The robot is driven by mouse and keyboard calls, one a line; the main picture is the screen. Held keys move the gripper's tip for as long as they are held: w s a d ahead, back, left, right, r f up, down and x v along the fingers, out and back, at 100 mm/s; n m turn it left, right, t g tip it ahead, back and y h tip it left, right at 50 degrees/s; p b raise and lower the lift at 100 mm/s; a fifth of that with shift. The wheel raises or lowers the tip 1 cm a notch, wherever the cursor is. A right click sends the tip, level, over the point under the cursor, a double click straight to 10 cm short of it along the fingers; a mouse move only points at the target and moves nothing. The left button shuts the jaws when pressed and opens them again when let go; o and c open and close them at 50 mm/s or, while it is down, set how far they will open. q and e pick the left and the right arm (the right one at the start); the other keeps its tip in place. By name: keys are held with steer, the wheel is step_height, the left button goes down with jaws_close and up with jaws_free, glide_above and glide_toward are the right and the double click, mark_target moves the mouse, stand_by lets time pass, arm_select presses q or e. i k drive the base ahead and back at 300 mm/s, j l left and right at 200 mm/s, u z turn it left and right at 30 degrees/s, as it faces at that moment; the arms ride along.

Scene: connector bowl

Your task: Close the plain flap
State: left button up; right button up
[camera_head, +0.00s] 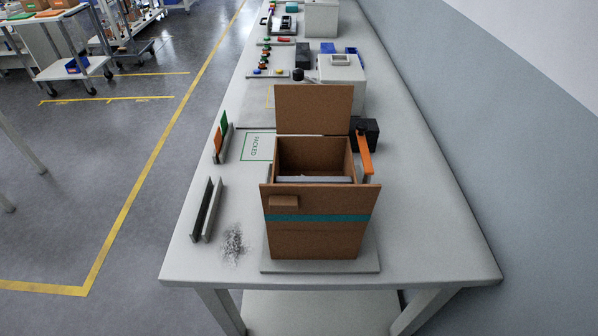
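A brown cardboard box (314,240) with a teal stripe stands on a grey base plate near the front of the table. Its top is open. A plain brown flap (313,108) stands upright at the box's far side. At the near side, a brown panel (335,198) with a small brown tab (284,202) shows above the teal stripe; I cannot tell whether it hangs as a folded-out flap. A light grey edge shows inside the opening, and the box's contents are mostly hidden. Neither of my grippers is in view.
A black block with an orange arm (364,148) stands close to the box's right. Dark upright strips (207,209) and grey shreds (234,244) are at left. A green-outlined mat (257,147) and a grey machine (340,75) lie behind. The table's right side is clear.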

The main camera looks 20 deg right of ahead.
mark_target(300, 110)
steer(key=i+j+z, duration=0.15)
steer(key=j+z, duration=0.2)
steer(key=i+j+z, duration=0.2)
steer(key=j+z, duration=0.2)
steer(key=j, duration=0.15)
steer(key=i+j+z, duration=0.1)
steer(key=j+z, duration=0.3)
steer(key=j, duration=0.2)
steer(key=j+z, duration=0.4)
steer(key=j, duration=0.2)
steer(key=j+z, duration=0.4)
steer(key=j, duration=0.25)
steer(key=k+j+z, duration=0.15)
steer(key=j+z, duration=0.25)
steer(key=j, duration=0.15)
steer(key=i+j+z, duration=0.2)
steer(key=j+z, duration=0.3)
steer(key=i+j+z, duration=0.1)
steer(key=j+z, duration=0.35)
steer(key=j, duration=0.3)
steer(key=j+z, duration=0.5)
steer(key=j, duration=0.15)
steer(key=j+z, duration=0.25)
steer(key=k+j+u, duration=0.45)
steer(key=i+l, duration=0.15)
steer(key=i, duration=0.15)
steer(key=i+l, duration=0.1)
steer(key=i, duration=0.2)
